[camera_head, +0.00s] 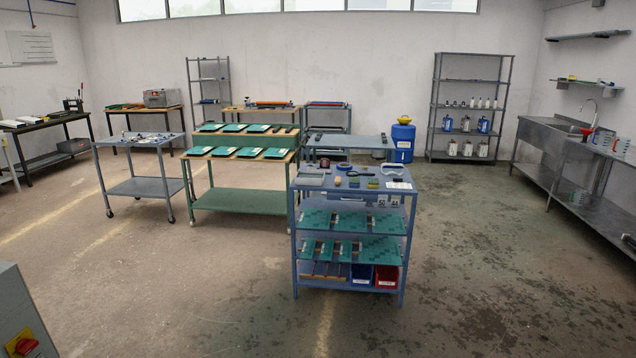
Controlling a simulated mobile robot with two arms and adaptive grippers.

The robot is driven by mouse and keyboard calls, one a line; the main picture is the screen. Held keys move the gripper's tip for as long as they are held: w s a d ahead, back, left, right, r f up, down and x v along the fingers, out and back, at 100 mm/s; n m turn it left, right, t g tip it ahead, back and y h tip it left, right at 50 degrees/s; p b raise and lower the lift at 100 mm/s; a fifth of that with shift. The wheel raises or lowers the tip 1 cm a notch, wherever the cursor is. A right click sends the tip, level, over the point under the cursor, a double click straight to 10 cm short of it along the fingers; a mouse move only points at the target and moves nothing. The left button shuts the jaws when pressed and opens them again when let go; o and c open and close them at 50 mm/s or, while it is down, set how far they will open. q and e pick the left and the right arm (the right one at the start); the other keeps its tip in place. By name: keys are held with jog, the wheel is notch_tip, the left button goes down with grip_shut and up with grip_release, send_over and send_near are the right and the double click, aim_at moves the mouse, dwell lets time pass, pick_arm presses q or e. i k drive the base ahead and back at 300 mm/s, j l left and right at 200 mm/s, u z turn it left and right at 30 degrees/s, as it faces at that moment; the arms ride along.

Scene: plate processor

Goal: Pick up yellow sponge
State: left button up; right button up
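Neither of my grippers is in view. A blue cart (297,232) stands near the middle, and small items lie on its top. One of them is a small olive-yellow block (373,183), which looks like the yellow sponge, but it is too small to be sure. A dark block (354,182) lies just left of it. Nothing is holding any of these items.
Green plates fill the cart's middle shelves; a blue bin (361,274) and a red bin (387,276) sit low. A green-framed table (240,201) stands behind left. A grey box with a red knob (26,346) is at lower left. Floor in front is clear.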

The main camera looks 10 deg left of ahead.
aim_at(372, 183)
jog(key=i+z, duration=0.4)
jog(key=i, duration=1.3)
jog(key=i+l+u, duration=0.2)
jog(key=i, duration=0.25)
jog(key=i+u, duration=0.15)
jog(key=i, duration=0.3)
jog(key=i+l+u, duration=0.2)
jog(key=i, duration=0.2)
jog(key=i+l+u, duration=0.2)
jog(key=i, duration=0.2)
